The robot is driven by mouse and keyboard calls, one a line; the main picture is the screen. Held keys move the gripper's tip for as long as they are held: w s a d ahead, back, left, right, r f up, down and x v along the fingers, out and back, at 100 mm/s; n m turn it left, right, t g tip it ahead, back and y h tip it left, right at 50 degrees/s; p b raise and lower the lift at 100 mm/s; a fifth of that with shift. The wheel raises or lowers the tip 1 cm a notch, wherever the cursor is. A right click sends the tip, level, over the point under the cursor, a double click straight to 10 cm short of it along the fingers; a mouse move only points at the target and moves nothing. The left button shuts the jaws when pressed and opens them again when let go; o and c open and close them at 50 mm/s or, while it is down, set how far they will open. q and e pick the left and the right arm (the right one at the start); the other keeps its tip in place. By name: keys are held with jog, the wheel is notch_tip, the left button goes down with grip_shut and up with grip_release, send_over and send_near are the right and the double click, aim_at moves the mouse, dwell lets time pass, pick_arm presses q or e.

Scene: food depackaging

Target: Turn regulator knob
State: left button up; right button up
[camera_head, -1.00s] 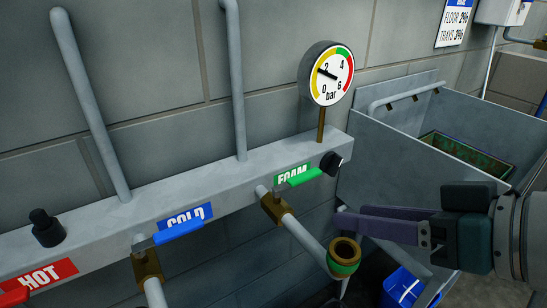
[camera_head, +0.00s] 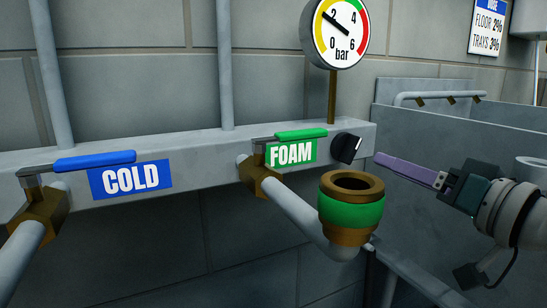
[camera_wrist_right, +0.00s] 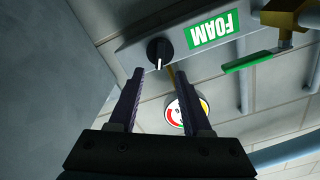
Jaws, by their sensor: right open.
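The regulator knob (camera_head: 346,148) is small and black with a white pointer line. It sits on the right end of the grey manifold, right of the green FOAM label (camera_head: 290,152). My right gripper (camera_head: 378,157) is just right of the knob and apart from it. In the right wrist view the knob (camera_wrist_right: 159,52) lies ahead, between and beyond the two open, purple fingers (camera_wrist_right: 165,90). Nothing is between the fingers. The round pressure gauge (camera_head: 340,32) stands above the manifold, its needle near 2 bar. My left gripper is out of view.
A green-handled FOAM valve (camera_head: 300,134) and a brass outlet with a green band (camera_head: 350,214) stand left of and below the knob. A blue-handled COLD valve (camera_head: 95,160) is further left. A grey metal basin (camera_head: 440,118) is at the right.

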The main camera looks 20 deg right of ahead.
aim_at(355, 151)
jog(key=w, duration=0.2)
jog(key=w+b, duration=0.1)
jog(key=w, duration=0.4)
jog(key=shift+w+a, duration=0.3)
jog(key=shift+w, duration=0.1)
grip_shut()
